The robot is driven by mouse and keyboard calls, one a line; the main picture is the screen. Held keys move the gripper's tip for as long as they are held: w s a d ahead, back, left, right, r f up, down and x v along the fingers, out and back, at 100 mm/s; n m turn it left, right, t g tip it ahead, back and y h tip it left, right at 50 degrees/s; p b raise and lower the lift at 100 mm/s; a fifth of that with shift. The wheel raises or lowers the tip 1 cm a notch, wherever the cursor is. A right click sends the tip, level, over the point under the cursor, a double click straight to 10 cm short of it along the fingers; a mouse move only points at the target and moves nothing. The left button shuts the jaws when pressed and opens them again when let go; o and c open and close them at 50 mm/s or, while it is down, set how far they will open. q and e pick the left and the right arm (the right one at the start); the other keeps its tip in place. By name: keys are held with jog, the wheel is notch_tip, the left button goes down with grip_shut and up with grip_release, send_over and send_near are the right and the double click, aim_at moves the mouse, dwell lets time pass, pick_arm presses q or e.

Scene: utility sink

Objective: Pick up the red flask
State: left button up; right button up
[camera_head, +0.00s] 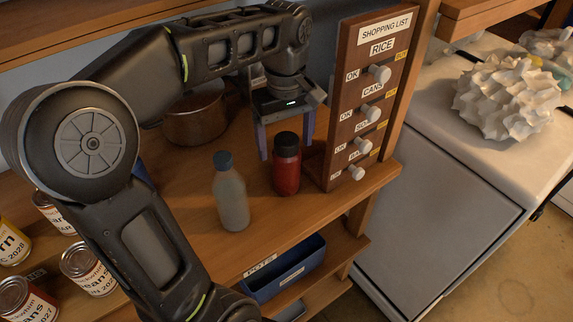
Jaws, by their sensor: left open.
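The red flask (287,172) with a black cap stands upright on the wooden shelf, left of the shopping list board. My left gripper (286,150) points down just behind and above the flask. Its two bluish fingers are spread, one on each side of the flask's cap in the picture. I cannot tell whether the fingers touch the flask. The gripper is open and holds nothing that I can see. My right gripper is not in view.
A pale bottle with a blue-grey cap (231,198) stands left of the flask. The shopping list board (371,95) with knobs stands close on the right. A brown pot (196,115) is behind. Several cans (88,270) stand lower left. A blue bin (290,274) sits below the shelf edge.

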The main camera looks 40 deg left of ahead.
aim_at(287, 159)
pick_arm(q)
jog(key=f+p, duration=0.1)
jog(key=f, duration=0.4)
jog(key=shift+d, duration=0.2)
dwell(0.3)
grip_shut()
dwell(0.8)
